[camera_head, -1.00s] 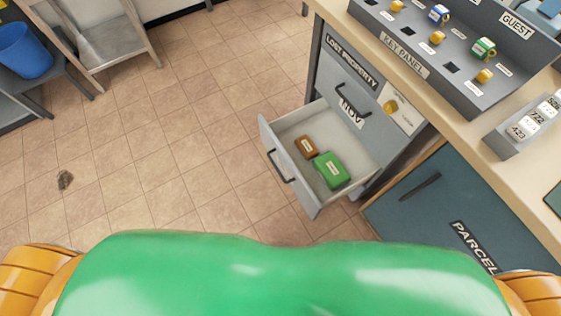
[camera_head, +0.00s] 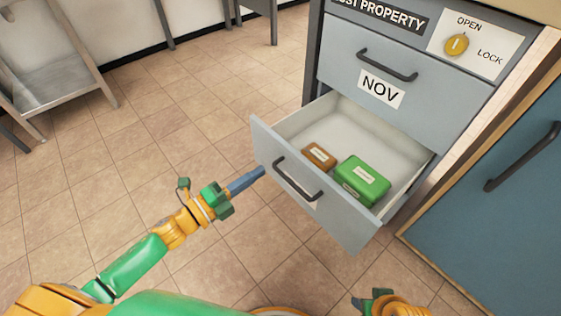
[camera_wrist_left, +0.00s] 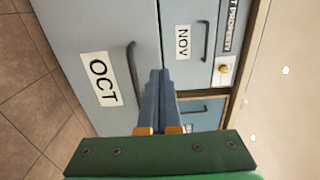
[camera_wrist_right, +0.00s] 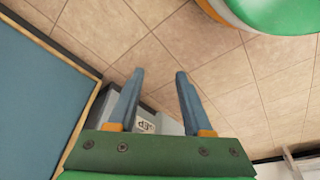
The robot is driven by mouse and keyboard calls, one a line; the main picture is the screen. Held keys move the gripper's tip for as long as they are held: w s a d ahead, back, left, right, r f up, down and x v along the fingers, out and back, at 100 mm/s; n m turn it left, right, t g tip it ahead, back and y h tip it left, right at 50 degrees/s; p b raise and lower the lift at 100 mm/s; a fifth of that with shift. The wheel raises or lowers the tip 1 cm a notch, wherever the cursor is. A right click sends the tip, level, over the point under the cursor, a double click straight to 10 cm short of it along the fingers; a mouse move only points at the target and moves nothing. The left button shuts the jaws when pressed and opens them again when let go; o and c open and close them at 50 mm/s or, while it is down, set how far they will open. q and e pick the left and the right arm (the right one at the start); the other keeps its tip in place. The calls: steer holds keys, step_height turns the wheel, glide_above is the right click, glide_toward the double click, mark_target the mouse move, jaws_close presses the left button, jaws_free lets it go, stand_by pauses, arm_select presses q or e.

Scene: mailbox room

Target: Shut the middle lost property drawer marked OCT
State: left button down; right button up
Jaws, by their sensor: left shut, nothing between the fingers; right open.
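The open drawer (camera_head: 310,195) is pulled out below the shut NOV drawer (camera_head: 385,85). It holds a brown box (camera_head: 319,155) and a green box (camera_head: 362,180). Its front, marked OCT (camera_wrist_left: 103,82), shows in the left wrist view with a dark bar handle (camera_wrist_left: 135,70). My left gripper (camera_head: 262,172) is shut and empty, its tips close to the drawer front, left of the handle in the head view; I cannot tell whether they touch. My right gripper (camera_wrist_right: 155,75) is open and empty over the floor; only part of it shows at the bottom of the head view.
The cabinet carries a yellow key knob (camera_head: 456,44) on an OPEN/LOCK plate. A blue door (camera_head: 500,200) with a dark handle is to the right. A metal rack (camera_head: 50,70) stands at upper left. The tiled floor (camera_head: 150,130) left of the drawer is clear.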

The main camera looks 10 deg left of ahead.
mark_target(290, 151)
arm_select(q)
steer(key=b+x, duration=0.1)
steer(key=x, duration=0.5)
steer(key=shift+w+d+f, duration=0.1)
steer(key=shift+w+d, duration=0.1)
steer(key=shift+w, duration=0.05)
steer(key=shift+w+d+b, duration=0.3)
steer(key=shift+w+d, duration=0.05)
steer(key=shift+w, duration=0.15)
arm_select(e)
steer(key=shift+t, duration=0.5)
steer(key=shift+w+a+r, duration=0.15)
steer(key=shift+r, duration=1.95)
